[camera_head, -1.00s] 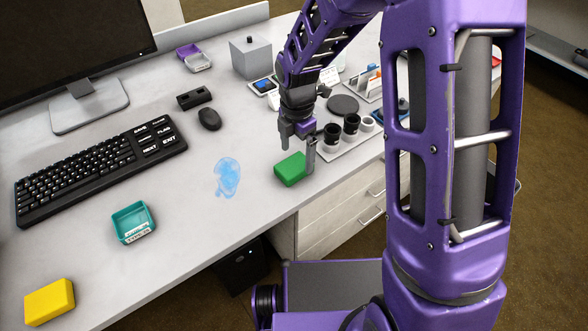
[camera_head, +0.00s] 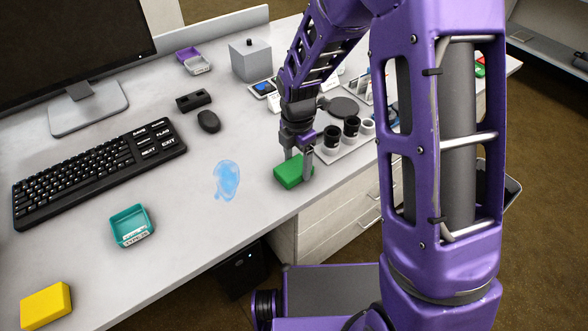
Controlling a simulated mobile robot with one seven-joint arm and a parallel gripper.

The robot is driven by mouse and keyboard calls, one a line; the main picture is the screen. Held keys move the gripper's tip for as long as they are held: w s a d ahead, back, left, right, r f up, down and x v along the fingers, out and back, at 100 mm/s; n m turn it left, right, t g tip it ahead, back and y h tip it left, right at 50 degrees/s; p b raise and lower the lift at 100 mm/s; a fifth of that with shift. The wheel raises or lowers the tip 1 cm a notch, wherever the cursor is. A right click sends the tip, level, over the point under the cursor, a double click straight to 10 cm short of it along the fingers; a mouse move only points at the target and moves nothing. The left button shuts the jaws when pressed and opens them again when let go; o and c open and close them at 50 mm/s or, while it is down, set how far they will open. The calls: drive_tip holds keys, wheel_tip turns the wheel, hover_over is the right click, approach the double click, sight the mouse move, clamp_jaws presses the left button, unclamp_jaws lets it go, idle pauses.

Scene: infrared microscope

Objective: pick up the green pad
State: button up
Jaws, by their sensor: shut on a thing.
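The green pad (camera_head: 289,173) is a small block near the front edge of the white desk, to the right of a blue wet-looking patch. My gripper (camera_head: 298,165) points down over it, with one finger at its far side and the other at its right near side. The fingers are shut on the pad. The pad appears to sit on or very close to the desk top; I cannot see any gap under it.
A blue patch (camera_head: 227,180) lies left of the pad. A tray with black cups (camera_head: 351,126) stands close to the right of my gripper. A teal box (camera_head: 132,226), yellow block (camera_head: 46,305), keyboard (camera_head: 98,172) and mouse (camera_head: 208,121) are further left. Desk around the patch is clear.

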sight(296, 165)
wheel_tip(296, 165, up, 10)
drive_tip(key=p, duration=0.2)
drive_tip(key=o, duration=0.8)
drive_tip(key=c, duration=0.7)
drive_tip(key=shift+a, duration=0.1)
